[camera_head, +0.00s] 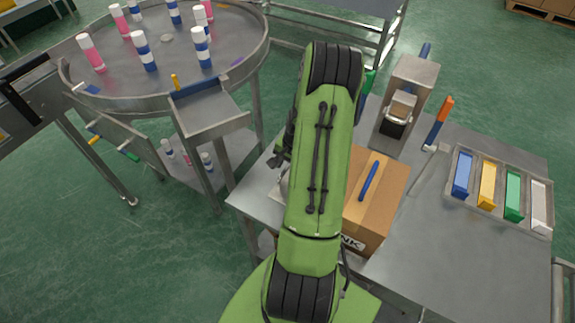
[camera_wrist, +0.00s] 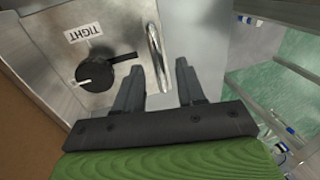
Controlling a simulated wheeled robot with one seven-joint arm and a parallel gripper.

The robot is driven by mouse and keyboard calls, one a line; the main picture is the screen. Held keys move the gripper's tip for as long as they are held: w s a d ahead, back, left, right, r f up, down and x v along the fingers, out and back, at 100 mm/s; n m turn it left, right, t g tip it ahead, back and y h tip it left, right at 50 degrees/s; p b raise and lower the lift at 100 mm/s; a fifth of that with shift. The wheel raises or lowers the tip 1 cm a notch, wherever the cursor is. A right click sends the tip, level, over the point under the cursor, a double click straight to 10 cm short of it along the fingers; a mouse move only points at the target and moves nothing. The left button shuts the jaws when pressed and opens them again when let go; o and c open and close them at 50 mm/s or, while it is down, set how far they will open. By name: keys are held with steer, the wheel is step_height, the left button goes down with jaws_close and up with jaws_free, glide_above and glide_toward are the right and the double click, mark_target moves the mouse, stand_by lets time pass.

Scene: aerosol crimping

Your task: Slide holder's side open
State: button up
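In the wrist view, a grey metal face (camera_wrist: 112,20), which I take to be the holder's side, carries a bent metal bar handle (camera_wrist: 157,57). Beside the handle is a round black knob (camera_wrist: 92,72) with a pale-tipped lever and an upside-down label (camera_wrist: 83,33) reading TIGHT. My gripper (camera_wrist: 160,70) is open, its two dark fingers apart. The handle's lower end shows between the fingers in the picture; I cannot tell whether either finger touches it.
A cardboard box (camera_head: 382,190) with a blue bar on top sits right of my arm. A tray (camera_head: 508,209) of coloured blocks and a grey device (camera_head: 410,95) share the table. A round table (camera_head: 166,62) with pink and blue-white cans stands at the left. Green floor lies between.

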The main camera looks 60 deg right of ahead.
jaws_close()
steer(key=w, duration=0.6)
steer(key=shift+a+b, duration=0.3)
steer(key=shift+r, duration=0.1)
jaws_free()
steer(key=shift+w, duration=0.1)
